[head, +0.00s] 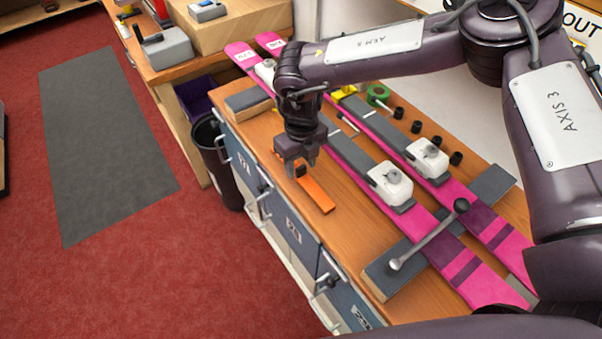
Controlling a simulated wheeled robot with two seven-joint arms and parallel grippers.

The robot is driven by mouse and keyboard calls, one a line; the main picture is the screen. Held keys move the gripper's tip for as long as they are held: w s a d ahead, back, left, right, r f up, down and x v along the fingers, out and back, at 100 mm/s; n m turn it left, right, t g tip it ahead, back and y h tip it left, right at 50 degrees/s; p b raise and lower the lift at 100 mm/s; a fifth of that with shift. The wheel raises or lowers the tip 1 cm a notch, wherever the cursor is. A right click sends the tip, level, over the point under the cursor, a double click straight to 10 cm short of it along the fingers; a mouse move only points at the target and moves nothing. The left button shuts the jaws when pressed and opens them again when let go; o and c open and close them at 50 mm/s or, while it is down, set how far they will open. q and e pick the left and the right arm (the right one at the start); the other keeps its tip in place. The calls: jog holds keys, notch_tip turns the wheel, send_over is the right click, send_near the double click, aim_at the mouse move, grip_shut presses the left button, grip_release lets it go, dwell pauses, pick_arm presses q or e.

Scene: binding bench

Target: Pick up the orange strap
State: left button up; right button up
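The orange strap (318,196) lies on the wooden bench top, near its front edge and beside the nearer pink ski. My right gripper (301,169) points down over the strap's far end. Its two fingers are apart, and a bit of orange shows between them. I see no clear grip on the strap, and whether the fingers touch it is hard to tell. My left gripper is not in view.
Two pink skis (487,273) with white bindings (391,182) lie along the bench (345,240) on grey-topped supports. Several black cylinders and a green roll (377,93) are behind. A dark bin (217,160) stands left.

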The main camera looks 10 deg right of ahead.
jog(key=c, duration=0.9)
jog(key=shift+r, duration=0.1)
